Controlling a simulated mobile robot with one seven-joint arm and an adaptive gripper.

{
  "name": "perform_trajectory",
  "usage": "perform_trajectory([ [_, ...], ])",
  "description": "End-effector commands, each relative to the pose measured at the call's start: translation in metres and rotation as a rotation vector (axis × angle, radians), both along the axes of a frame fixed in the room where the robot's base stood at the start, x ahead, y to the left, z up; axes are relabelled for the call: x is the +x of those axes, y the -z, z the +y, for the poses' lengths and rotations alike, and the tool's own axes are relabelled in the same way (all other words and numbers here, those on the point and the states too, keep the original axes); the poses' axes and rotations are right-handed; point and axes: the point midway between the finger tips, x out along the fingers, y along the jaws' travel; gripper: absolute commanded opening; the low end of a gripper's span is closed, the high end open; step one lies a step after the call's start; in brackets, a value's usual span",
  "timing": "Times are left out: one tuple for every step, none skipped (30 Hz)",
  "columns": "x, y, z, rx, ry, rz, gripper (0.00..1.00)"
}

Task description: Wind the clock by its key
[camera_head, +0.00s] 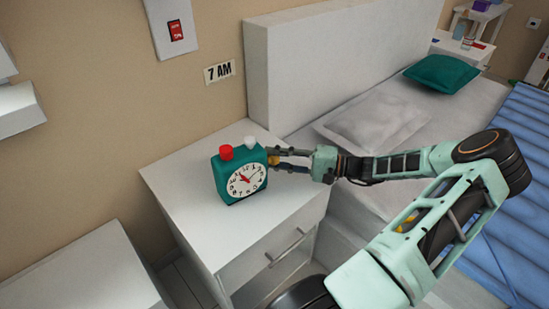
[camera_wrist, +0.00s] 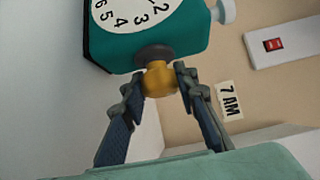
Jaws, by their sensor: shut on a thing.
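A teal clock (camera_head: 239,190) with a white dial, a red knob and a white knob on top stands upright on the white nightstand. The wrist view shows part of its body (camera_wrist: 177,38) and dial. The yellow key (camera_wrist: 159,79) sticks out of the clock's side from a dark round base. My gripper (camera_wrist: 158,84) is shut on the key, one finger at each side. In the head view my gripper (camera_head: 275,160) reaches the clock's right side from the right, and its fingers mostly hide the key.
The nightstand top (camera_head: 180,172) is otherwise bare. A "7 AM" sign (camera_head: 220,72) and a red switch on a white plate (camera_head: 176,30) are on the wall. A bed with a white headboard (camera_head: 310,60), a grey pillow (camera_head: 375,120) and a teal pillow (camera_head: 442,73) lies at right.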

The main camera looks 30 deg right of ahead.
Motion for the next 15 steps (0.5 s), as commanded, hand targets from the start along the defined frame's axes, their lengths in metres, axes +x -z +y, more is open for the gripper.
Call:
perform_trajectory([
  [0.0000, -0.0010, 0.0000, -0.001, 0.000, 0.005, 0.03],
  [0.0001, -0.0014, 0.0000, -0.001, 0.000, 0.009, 0.03],
  [0.0002, -0.0020, 0.0001, -0.001, -0.001, 0.016, 0.03],
  [0.0002, -0.0026, 0.0001, -0.001, -0.001, 0.023, 0.03],
  [0.0002, -0.0031, 0.0001, -0.001, -0.001, 0.031, 0.03],
  [0.0001, -0.0038, 0.0001, -0.001, -0.001, 0.047, 0.03],
  [0.0000, -0.0043, 0.0000, -0.001, -0.001, 0.059, 0.03],
  [0.0001, -0.0051, 0.0000, -0.001, -0.001, 0.073, 0.03],
  [0.0002, -0.0061, 0.0001, 0.000, -0.002, 0.094, 0.03],
  [0.0003, -0.0066, 0.0002, -0.001, -0.002, 0.113, 0.03],
  [0.0003, -0.0070, 0.0001, -0.002, -0.002, 0.133, 0.03],
  [0.0005, -0.0079, -0.0001, -0.002, -0.001, 0.162, 0.03],
  [0.0006, -0.0081, 0.0001, -0.002, -0.002, 0.185, 0.03],
  [0.0006, -0.0086, 0.0001, -0.001, -0.002, 0.210, 0.03],
  [0.0006, -0.0092, 0.0000, -0.001, -0.002, 0.244, 0.03],
])
